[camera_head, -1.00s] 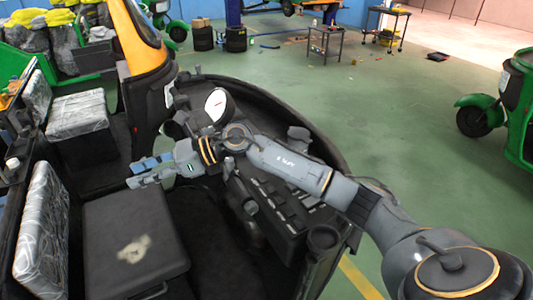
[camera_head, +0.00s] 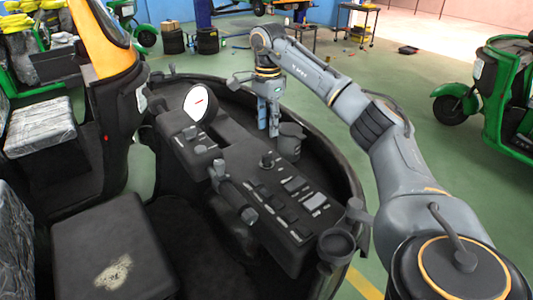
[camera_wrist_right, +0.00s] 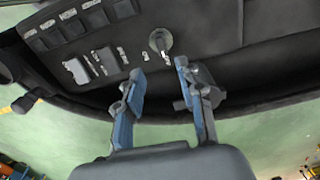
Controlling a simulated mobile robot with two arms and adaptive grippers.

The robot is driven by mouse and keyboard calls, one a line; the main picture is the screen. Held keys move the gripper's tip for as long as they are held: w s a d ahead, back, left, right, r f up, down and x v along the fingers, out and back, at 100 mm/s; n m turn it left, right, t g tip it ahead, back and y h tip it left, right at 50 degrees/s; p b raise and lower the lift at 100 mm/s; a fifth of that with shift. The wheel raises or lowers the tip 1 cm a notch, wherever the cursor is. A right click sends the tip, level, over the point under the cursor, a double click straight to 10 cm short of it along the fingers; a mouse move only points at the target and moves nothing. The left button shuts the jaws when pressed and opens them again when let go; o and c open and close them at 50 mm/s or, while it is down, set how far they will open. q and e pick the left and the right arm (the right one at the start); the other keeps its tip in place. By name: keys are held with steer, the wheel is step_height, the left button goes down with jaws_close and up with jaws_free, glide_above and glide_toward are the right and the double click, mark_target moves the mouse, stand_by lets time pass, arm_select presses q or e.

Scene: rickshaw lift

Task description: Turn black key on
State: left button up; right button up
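A small round switch (camera_head: 267,160) that looks like the black key stands on the far part of the dark dashboard panel (camera_head: 235,165). In the right wrist view the key (camera_wrist_right: 160,40) is a dark round piece with a light centre, just beyond my fingertips. My right gripper (camera_head: 268,131) points down behind the key, beside a dark cup-shaped part. In the right wrist view the right gripper (camera_wrist_right: 160,72) is open and empty, with its blue fingers apart. They appear clear of the key. My left gripper is not in view.
The panel has rows of switches (camera_head: 295,200), a white round gauge (camera_head: 200,103) and a lever (camera_head: 235,190). The dark cup-shaped part (camera_head: 291,142) stands close to the right gripper. The black curved front shell (camera_head: 345,165) borders the panel.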

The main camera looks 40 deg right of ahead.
mark_target(267, 154)
step_height(267, 154, down, 10)
steer(key=shift+w+r+p, duration=0.1)
steer(key=shift+r+p, duration=0.15)
steer(key=shift+p, duration=0.65)
steer(key=shift+f, duration=0.5)
jaws_close()
